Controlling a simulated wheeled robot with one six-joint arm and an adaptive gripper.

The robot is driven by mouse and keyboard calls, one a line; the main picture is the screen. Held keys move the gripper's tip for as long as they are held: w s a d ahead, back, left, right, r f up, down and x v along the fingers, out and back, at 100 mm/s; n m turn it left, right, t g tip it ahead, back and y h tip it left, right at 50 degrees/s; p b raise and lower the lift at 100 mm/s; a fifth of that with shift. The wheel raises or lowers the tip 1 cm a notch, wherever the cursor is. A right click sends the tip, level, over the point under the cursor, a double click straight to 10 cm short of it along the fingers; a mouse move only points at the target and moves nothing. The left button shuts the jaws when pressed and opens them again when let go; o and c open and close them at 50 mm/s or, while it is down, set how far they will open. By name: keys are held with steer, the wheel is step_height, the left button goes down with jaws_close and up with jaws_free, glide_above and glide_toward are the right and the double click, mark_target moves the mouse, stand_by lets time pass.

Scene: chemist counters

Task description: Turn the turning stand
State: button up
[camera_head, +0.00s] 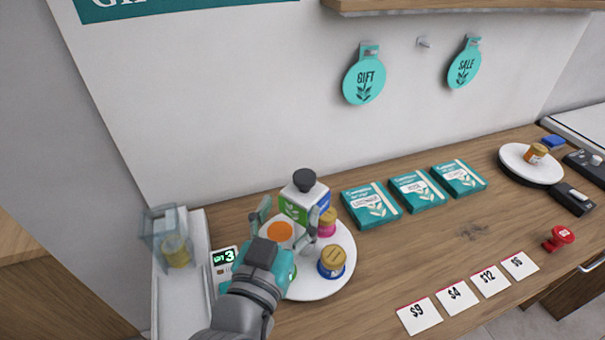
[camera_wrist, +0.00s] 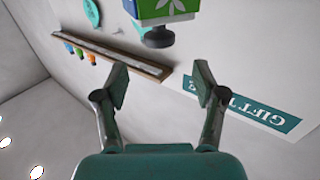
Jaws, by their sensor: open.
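The turning stand has a round white plate (camera_head: 338,283) on the wooden counter. A green, white and blue block with a dark knob (camera_head: 304,180) on top rises from it, with several small jars around, such as a blue one with a tan lid (camera_head: 332,262). My gripper (camera_head: 284,217) is open in front of the block and hides part of the stand. In the wrist view, my gripper (camera_wrist: 160,78) is empty. The knob (camera_wrist: 158,37) and block (camera_wrist: 165,10) appear upside down beyond the fingertips, with no contact visible.
Three teal boxes (camera_head: 370,204) stand right of the stand. Price cards (camera_head: 419,315) and a red stamp (camera_head: 559,238) lie at the front right. A small display (camera_head: 224,257) and a clear container (camera_head: 167,238) are on the left. A second white plate (camera_head: 515,158) holds a jar.

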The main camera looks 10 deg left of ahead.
mark_target(301, 184)
steer(key=w, duration=0.9)
steer(key=shift+w+d, duration=0.15)
steer(key=shift+d, duration=0.15)
jaws_close()
